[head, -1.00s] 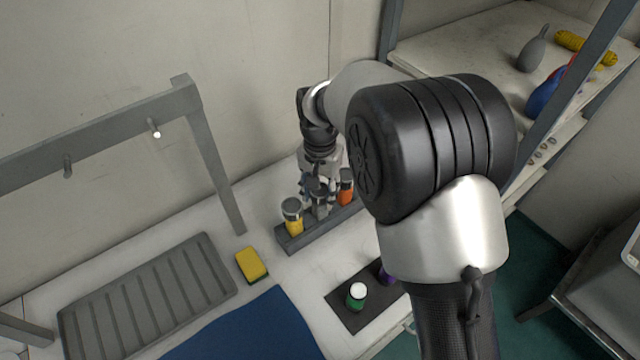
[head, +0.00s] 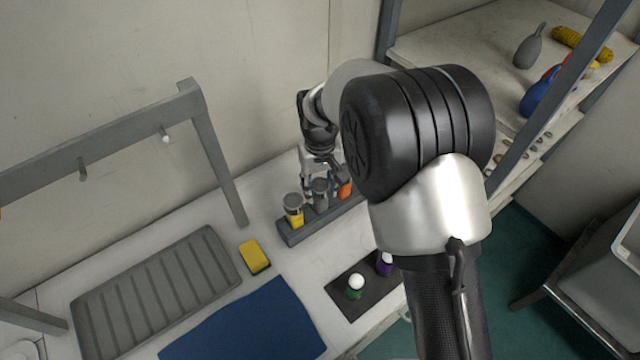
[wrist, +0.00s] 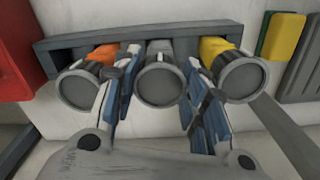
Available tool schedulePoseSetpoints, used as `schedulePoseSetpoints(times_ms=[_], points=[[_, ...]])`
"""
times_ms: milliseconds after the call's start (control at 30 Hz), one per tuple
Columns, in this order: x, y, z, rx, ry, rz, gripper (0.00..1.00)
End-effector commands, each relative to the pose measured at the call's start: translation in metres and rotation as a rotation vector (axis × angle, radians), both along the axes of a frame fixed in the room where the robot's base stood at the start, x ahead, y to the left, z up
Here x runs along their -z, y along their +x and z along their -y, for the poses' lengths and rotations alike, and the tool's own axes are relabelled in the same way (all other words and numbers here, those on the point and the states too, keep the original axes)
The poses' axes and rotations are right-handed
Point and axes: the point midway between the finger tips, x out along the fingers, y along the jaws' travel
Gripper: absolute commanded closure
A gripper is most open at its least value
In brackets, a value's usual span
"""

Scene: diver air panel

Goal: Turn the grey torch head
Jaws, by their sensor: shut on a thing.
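The grey torch (head: 320,188) stands in the middle of a dark grey rack (head: 290,238), between a yellow torch (head: 294,215) and an orange torch (head: 345,188). In the wrist view, the round lens of the grey torch head (wrist: 159,84) faces the camera, between my blue-padded fingers. My gripper (wrist: 160,92) is shut on this head, one finger on each side; it also shows in the head view (head: 319,178). The yellow torch (wrist: 240,76) and orange torch (wrist: 82,85) stand close outside the fingers. The grey torch's lower body is mostly hidden.
A yellow sponge (head: 253,256), ribbed grey tray (head: 150,290) and blue mat (head: 245,325) lie left of and in front of the rack. A grey frame (head: 215,150) stands at left.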

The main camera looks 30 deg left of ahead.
Motion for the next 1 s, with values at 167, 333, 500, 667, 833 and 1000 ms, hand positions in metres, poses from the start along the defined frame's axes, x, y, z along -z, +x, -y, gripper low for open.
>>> schedulePoseSetpoints(times_ms=[167, 333, 500, 667, 833, 1000], points=[[-0.0002, 0.0003, -0.0004, -0.023, 0.001, 0.001, 0.84], [0.0, 0.0003, -0.0004, -0.027, 0.001, 0.001, 0.84], [0.0, 0.0002, -0.0004, -0.026, 0.001, 0.001, 0.84], [0.0, 0.0001, -0.0003, -0.026, 0.001, 0.001, 0.53], [0.0, 0.0001, -0.0001, -0.025, 0.0, 0.0, 0.42], [0.0, 0.0001, -0.0001, -0.025, 0.0, 0.0, 0.4]])
